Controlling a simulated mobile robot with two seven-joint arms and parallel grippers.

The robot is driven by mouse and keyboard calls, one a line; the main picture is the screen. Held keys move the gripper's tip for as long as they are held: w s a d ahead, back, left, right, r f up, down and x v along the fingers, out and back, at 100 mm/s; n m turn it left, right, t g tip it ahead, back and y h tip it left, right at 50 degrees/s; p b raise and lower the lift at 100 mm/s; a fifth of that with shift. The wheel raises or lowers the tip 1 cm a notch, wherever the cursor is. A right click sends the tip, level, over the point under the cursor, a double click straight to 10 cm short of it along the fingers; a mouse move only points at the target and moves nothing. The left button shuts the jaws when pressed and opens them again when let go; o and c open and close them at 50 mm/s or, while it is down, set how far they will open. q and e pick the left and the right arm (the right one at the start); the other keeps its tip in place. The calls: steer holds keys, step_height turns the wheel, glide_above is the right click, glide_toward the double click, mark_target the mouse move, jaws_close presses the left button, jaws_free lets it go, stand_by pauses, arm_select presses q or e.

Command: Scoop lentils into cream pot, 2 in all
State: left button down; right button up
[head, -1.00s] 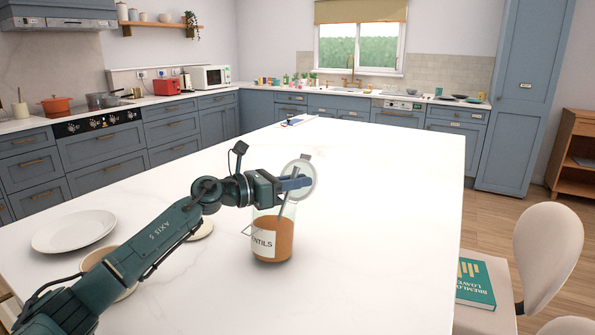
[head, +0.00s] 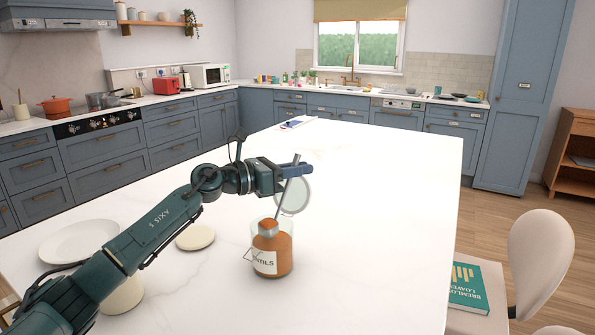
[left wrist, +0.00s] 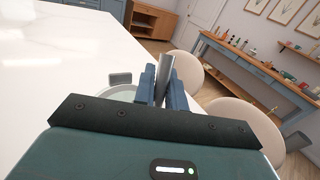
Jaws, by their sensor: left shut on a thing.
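My left gripper (head: 296,166) is shut on the grey handle of a metal scoop (head: 269,232), above the lentil jar. The handle slants down to the left. The scoop bowl carries orange-brown lentils and shows at the jar's mouth. The glass jar (head: 268,262), labelled "...NTILS", stands upright with its round lid (head: 293,195) swung open. The cream pot (head: 122,299) stands at left, largely hidden behind my left arm; its inside cannot be seen. In the left wrist view the fingers (left wrist: 161,88) hold the handle (left wrist: 166,68). My right gripper is not in view.
A cream disc, probably the pot's lid (head: 195,238), lies flat between pot and jar. A white plate (head: 70,243) lies at left, partly behind my arm. The white worktop (head: 380,210) is clear to the right. A green book (head: 467,289) lies beyond its right edge.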

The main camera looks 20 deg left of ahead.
arm_select(q)
steer(key=shift+r+p, duration=0.6)
steer(key=shift+r, duration=0.35)
steer(key=shift+r+p, duration=0.6)
steer(key=shift+r, duration=0.15)
steer(key=shift+r+p, duration=0.6)
steer(key=shift+r, duration=0.2)
steer(key=shift+r+p, duration=0.45)
steer(key=shift+r, duration=0.1)
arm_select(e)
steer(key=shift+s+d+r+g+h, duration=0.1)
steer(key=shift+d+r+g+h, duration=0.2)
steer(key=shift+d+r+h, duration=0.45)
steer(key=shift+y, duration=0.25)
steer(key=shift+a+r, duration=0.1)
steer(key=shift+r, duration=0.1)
arm_select(q)
steer(key=shift+f, duration=0.1)
